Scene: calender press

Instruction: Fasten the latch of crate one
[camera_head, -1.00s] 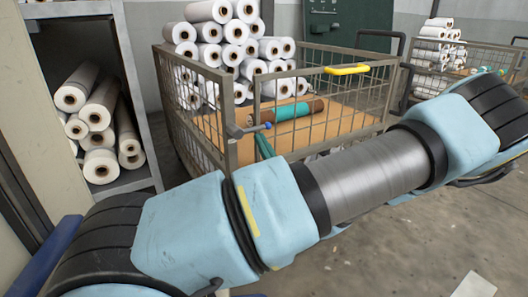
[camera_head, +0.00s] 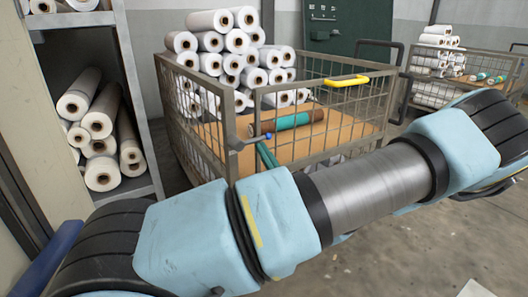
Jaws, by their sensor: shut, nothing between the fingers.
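A narrow gap shows between the corner post and the gate's left upright. I cannot tell whether the latch is engaged. No label shows which crate is crate one. My arm crosses the foreground, hiding the crate's lower front. My gripper is out of view.
White rolls (camera_head: 225,62) are stacked in the crate, with a teal and brown roll (camera_head: 292,120) on its board. A shelf of rolls (camera_head: 101,124) stands at the left. Another mesh crate (camera_head: 481,57) stands at the back right.

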